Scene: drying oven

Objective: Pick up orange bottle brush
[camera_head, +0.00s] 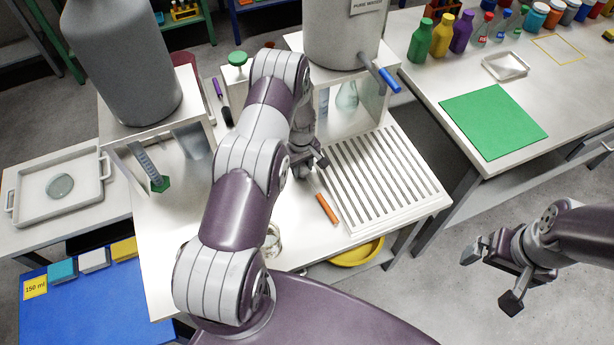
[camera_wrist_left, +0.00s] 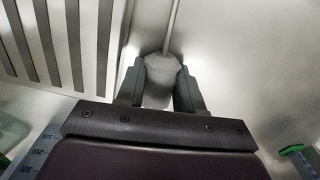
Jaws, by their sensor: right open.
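The orange bottle brush shows its orange handle (camera_head: 327,208) on the white table in the head view, just in front of the slotted rack. My left gripper (camera_head: 308,165) is low over the table behind the handle, and my left arm hides part of this area. In the left wrist view, a greyish-white brush head (camera_wrist_left: 160,80) with a thin metal rod (camera_wrist_left: 171,28) lies between the fingers of my left gripper (camera_wrist_left: 160,88). The head fills most of the gap; I cannot tell whether both fingers press on it. My right gripper (camera_head: 491,277) is open and empty over the floor at right.
The slotted white rack (camera_head: 425,200) is right beside my left gripper. A stand with a large grey vessel (camera_head: 340,35) rises behind it. A purple-handled brush (camera_head: 222,98) lies farther left. A glass vessel (camera_head: 273,240) stands near the table's front edge. A green mat (camera_head: 492,120) lies on the right table.

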